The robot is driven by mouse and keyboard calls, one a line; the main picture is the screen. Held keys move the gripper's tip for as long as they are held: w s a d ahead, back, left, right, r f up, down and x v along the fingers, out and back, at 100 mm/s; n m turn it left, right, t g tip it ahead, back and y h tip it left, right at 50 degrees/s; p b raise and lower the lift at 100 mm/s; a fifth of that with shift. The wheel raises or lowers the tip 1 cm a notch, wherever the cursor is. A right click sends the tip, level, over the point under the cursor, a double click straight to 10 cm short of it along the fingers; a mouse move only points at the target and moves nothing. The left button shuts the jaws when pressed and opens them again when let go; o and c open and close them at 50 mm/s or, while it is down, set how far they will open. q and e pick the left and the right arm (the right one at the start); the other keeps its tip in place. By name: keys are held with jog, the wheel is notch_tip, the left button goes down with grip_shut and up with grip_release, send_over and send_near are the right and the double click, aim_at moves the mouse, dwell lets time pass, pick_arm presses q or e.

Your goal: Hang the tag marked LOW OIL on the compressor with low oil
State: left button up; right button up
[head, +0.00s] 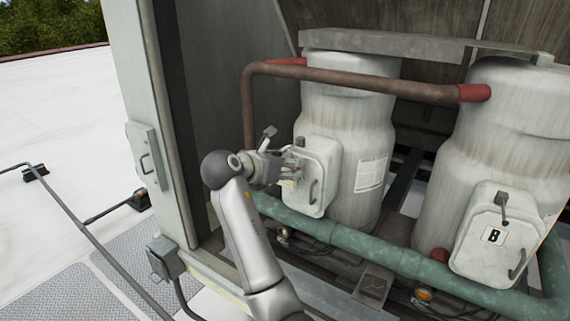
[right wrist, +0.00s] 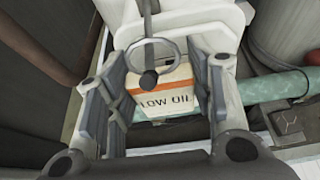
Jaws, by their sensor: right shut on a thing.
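My right gripper (head: 290,172) is in front of the pale terminal box (head: 322,170) on the left compressor (head: 346,120). In the right wrist view, its fingers (right wrist: 158,98) are on both sides of the white tag (right wrist: 166,90) with an orange band, which reads LOW OIL. The tag's metal ring (right wrist: 130,52) stands above it. A dark peg with a ball end (right wrist: 148,78) overlaps the ring; I cannot tell for sure whether it passes through. The right compressor (head: 512,125) has a box marked B (head: 493,236) with a peg. My left gripper is not in view.
A rusty brown pipe (head: 355,78) crosses above the gripper, and a green pipe (head: 350,240) runs below the boxes. A round sight glass with orange (head: 425,294) sits below the right compressor. A cabinet post (head: 140,100) stands left of my right arm.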

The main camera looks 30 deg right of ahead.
jog(key=o, duration=1.1)
jog(key=shift+a, duration=0.1)
jog(key=v, duration=1.2)
jog(key=shift+f, duration=0.1)
